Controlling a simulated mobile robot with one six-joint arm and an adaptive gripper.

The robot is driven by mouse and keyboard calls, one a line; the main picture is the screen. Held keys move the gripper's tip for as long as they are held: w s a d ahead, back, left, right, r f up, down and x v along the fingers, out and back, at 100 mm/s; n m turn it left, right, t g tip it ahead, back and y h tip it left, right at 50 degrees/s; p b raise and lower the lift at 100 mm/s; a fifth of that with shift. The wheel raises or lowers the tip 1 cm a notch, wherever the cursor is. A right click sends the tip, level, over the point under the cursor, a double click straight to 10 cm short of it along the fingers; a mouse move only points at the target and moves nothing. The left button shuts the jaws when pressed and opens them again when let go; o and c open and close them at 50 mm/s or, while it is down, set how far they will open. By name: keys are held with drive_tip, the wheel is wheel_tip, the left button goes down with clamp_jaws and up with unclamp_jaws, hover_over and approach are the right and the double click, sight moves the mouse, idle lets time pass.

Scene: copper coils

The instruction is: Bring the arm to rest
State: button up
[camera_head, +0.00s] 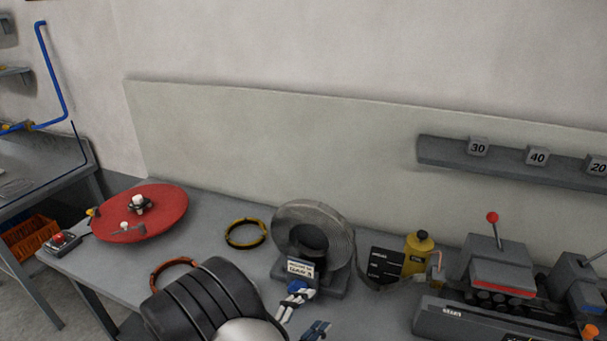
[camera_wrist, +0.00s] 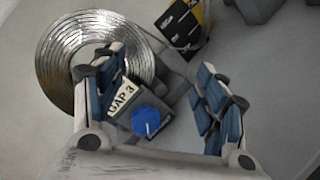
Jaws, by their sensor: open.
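My gripper (camera_head: 306,310) is low in the middle of the head view, at the end of my dark arm, which hides part of the bench front. In the wrist view my gripper (camera_wrist: 162,85) has its two blue-padded fingers wide apart. Nothing is held between them. A small block labelled GAP 3 (camera_wrist: 122,103) with a blue knob (camera_wrist: 146,120) shows between the fingers, beyond them. A grey metal coil (camera_head: 340,232) stands behind my gripper in the head view. The coil also shows at the upper left of the wrist view (camera_wrist: 65,60), partly behind the left finger.
On the bench (camera_head: 95,265) are a red disc (camera_head: 165,215), a yellow-black ring (camera_head: 232,242), an orange ring (camera_head: 160,268) beside my arm, a yellow bottle (camera_head: 417,262) and a red-knobbed machine (camera_head: 497,262). A shelf (camera_head: 510,170) carries numbered blocks.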

drive_tip(key=s+d+r+m+g+y, duration=0.1)
drive_tip(key=s+d+r+m+g, duration=0.5)
drive_tip(key=d, duration=0.3)
drive_tip(key=s+d+r+m+g, duration=0.5)
drive_tip(key=s+d+r+g, duration=0.1)
drive_tip(key=d+r, duration=0.15)
drive_tip(key=s+a+r+m+t+y, duration=0.3)
drive_tip(key=s+r+m+y, duration=0.2)
drive_tip(key=s+y, duration=0.5)
drive_tip(key=shift+s+a+r+m+t, duration=0.25)
drive_tip(key=shift+s+r+m+t, duration=0.15)
drive_tip(key=shift+r, duration=0.5)
drive_tip(key=shift+c, duration=0.5)
